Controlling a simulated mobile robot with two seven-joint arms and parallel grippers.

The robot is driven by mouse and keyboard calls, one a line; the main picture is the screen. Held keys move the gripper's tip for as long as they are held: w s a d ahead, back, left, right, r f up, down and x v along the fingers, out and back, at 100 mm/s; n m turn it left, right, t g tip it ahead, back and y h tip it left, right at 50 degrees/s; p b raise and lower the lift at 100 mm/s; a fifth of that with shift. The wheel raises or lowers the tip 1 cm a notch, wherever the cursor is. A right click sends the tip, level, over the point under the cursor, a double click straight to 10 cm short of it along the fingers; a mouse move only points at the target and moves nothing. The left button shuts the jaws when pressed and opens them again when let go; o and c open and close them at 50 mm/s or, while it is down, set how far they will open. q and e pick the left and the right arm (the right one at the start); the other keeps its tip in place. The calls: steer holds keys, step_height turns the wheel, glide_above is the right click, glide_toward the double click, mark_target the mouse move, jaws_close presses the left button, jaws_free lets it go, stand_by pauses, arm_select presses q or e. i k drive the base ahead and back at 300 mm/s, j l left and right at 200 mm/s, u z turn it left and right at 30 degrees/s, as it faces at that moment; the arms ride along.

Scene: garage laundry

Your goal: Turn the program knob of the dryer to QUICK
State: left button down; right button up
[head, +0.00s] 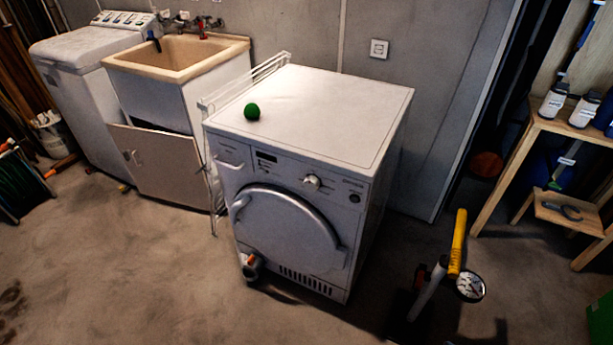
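The white dryer (310,130) stands in the middle of the head view, its front turned toward me and slightly left. Its program knob (312,182) is a round pale dial on the upper front panel, right of a small dark display (266,157). The knob's markings are too small to read, so its setting cannot be told. A round button (355,198) sits right of the knob. The round door (288,228) below the panel looks closed. Neither of my grippers shows in the head view.
A green ball (252,111) lies on the dryer top. A folded white rack (246,82) leans at its left, by a sink cabinet (160,160). A yellow-handled pump (457,245) stands on the floor at right, near a wooden shelf (540,125). Floor in front is mostly clear.

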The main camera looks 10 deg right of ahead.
mark_target(312, 183)
steer(key=j+z, duration=0.1)
steer(key=z, duration=0.2)
steer(key=i+j+z, duration=0.1)
steer(key=z, duration=0.2)
steer(key=i+j+z, duration=0.2)
steer(key=j, duration=0.25)
steer(key=j+z, duration=0.2)
steer(key=j, duration=0.25)
steer(key=i+j+z, duration=0.1)
steer(key=j, duration=1.3)
steer(key=i+j+z, duration=0.15)
steer(key=j, duration=1.25)
steer(key=k, duration=0.05)
